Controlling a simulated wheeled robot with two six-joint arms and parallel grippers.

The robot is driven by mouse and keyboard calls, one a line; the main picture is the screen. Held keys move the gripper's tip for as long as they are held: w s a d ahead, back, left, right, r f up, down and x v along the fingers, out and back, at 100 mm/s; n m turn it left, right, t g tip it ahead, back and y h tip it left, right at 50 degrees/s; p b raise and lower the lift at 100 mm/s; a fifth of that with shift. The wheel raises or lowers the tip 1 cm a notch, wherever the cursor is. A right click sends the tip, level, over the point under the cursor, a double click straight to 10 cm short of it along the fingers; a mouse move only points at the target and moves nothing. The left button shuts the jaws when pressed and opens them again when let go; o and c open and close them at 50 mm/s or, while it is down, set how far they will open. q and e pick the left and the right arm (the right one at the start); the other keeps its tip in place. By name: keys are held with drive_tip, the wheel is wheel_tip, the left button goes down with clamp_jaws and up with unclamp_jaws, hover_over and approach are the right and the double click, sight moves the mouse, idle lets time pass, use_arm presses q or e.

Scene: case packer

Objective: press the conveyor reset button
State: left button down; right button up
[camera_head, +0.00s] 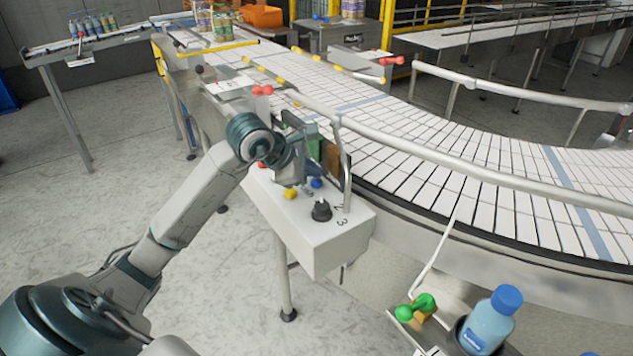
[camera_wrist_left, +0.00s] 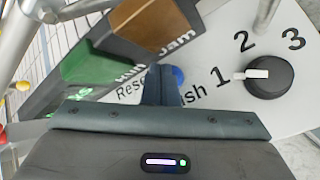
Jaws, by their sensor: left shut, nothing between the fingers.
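The white control box (camera_head: 310,225) stands beside the conveyor, with a yellow button (camera_head: 290,193), a blue button (camera_head: 316,183) and a red one (camera_head: 262,165) on top. The blue button (camera_wrist_left: 178,75) shows just behind my left fingertips. My left gripper (camera_head: 306,190) is shut and empty, low over the panel between the yellow and blue buttons. Its fingers (camera_wrist_left: 161,84) cover part of the lettering. Contact with a button cannot be told. My right gripper is not in view.
A black selector knob (camera_head: 321,210) marked 1, 2, 3 sits near the gripper. Green and brown indicator plates (camera_wrist_left: 150,22) rise close beside it. A metal rail (camera_head: 450,160) borders the conveyor (camera_head: 430,140). A blue bottle (camera_head: 490,322) stands at the lower right.

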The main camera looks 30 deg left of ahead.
sight(311, 183)
use_arm(q)
drive_tip(key=shift+f+b, duration=0.55)
drive_tip(key=shift+b, duration=0.15)
idle(0.6)
drive_tip(key=shift+r, duration=0.1)
drive_tip(key=shift+r+p, duration=0.4)
drive_tip(key=shift+r, duration=0.5)
drive_tip(key=shift+r+p, duration=1.3)
drive_tip(key=shift+r, duration=1.25)
drive_tip(key=shift+f, duration=0.1)
